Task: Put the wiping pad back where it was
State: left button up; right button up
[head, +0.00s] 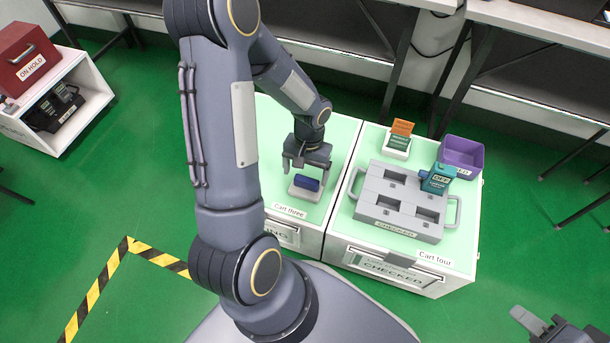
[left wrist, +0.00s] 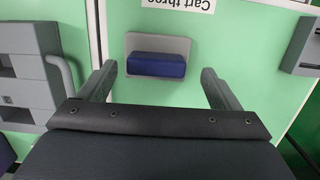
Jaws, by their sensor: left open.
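The wiping pad appears to be the dark blue block (head: 307,183) on a pale grey holder (head: 304,194) on Cart three (head: 283,222). In the left wrist view the blue pad (left wrist: 157,66) lies along the near edge of the grey holder (left wrist: 172,44). My left gripper (head: 306,168) is open above the pad, with nothing between its fingers. In the left wrist view its fingers (left wrist: 159,70) stand apart on either side of the pad, clear of it. My right gripper (head: 556,327) is partly cut off at the lower right corner.
Cart four (head: 458,251) stands to the right, with a grey handled rack (head: 399,217) holding a teal "OFF" tester (head: 438,179). Behind it are a purple bin (head: 462,151) and a holder with orange and green cards (head: 399,141). A low shelf with a red box (head: 24,51) stands far left.

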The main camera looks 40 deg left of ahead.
pick_arm(q)
jog(key=s+d+r+t+h+p, duration=0.1)
jog(key=s+r+t, duration=0.1)
jog(key=r, duration=0.8)
jog(key=s+d+r+t+p, duration=0.1)
jog(key=d+r+p, duration=0.1)
jog(key=r, duration=0.7)
jog(key=s+d+r+m+t+h, duration=0.2)
jog(key=s+d+r+t, duration=0.2)
jog(key=s, duration=0.5)
notch_tip(320, 180, up, 3)
jog(key=shift+d+f, duration=0.15)
jog(key=shift+d, duration=1)
jog(key=shift+s, duration=0.1)
